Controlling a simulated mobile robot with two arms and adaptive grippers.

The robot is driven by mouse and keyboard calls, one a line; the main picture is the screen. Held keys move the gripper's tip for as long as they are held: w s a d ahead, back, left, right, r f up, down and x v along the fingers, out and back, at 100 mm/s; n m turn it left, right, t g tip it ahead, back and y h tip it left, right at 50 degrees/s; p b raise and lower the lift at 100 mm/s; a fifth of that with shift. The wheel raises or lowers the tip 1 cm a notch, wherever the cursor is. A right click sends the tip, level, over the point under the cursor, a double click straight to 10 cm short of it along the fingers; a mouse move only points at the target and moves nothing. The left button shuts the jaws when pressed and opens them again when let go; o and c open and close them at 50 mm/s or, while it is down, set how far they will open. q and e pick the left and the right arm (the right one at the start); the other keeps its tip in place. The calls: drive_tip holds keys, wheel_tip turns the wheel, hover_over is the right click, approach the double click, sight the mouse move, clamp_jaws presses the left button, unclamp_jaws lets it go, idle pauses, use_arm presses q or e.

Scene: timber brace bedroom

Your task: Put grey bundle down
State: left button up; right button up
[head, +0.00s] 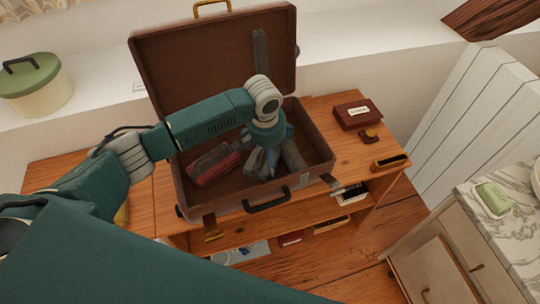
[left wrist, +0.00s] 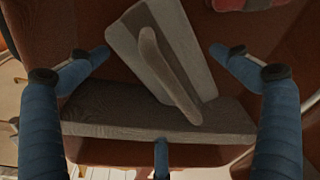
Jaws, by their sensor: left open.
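An open brown suitcase (head: 315,132) stands on the wooden table, its lid raised at the back. My left gripper (head: 268,166) reaches down into it. In the left wrist view the gripper (left wrist: 158,85) has its blue fingers spread apart. My right gripper is not in view.
A red bundle (head: 213,166) lies in the suitcase's left part. A dark red box (head: 358,116) sits on the table (head: 365,155) to the right. A green-lidded pot (head: 38,85) stands on the ledge. A marble-topped cabinet (head: 500,220) stands at the right.

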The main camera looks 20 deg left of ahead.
use_arm(q)
wheel_tip(320, 180, up, 10)
drive_tip(key=s, duration=0.1)
drive_tip(key=shift+s+r+b, duration=0.15)
drive_tip(key=shift+s+b, duration=0.15)
drive_tip(key=shift+a, duration=0.1)
idle(1.0)
